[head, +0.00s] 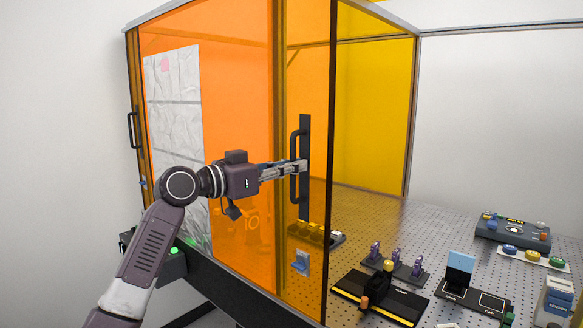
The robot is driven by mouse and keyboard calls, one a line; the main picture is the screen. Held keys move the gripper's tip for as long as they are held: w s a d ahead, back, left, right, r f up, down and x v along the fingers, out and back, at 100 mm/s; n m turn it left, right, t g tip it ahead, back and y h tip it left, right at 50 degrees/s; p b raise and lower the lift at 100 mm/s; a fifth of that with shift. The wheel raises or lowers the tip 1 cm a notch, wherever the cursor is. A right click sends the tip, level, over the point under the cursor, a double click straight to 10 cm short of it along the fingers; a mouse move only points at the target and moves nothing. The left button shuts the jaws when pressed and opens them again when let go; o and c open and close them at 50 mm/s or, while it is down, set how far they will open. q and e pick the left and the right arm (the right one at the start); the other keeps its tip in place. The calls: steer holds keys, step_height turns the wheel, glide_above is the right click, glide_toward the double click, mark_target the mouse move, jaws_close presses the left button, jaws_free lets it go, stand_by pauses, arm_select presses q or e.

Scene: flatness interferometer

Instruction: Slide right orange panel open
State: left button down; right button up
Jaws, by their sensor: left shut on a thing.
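The orange panel (240,90) is a see-through sliding pane on the front of the enclosure. Its dark vertical handle (304,208) stands near the panel's right side. My left gripper (300,169) is shut on the handle, at about its middle. The right part of the enclosure front is open, and the bench inside shows directly there. My right gripper is out of view.
A perforated bench (400,225) fills the inside. It carries a black and yellow stage (380,297), purple-topped posts (396,260), a light blue plate on a mount (460,268) and a dark box (513,228). Another black handle (132,130) is at the far left.

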arm_select(q)
steer(key=shift+w+a, duration=0.1)
steer(key=shift+a, duration=0.1)
steer(key=c, duration=2)
jaws_free()
steer(key=shift+d, duration=0.1)
steer(key=shift+c, duration=0.2)
steer(key=v, duration=1.2)
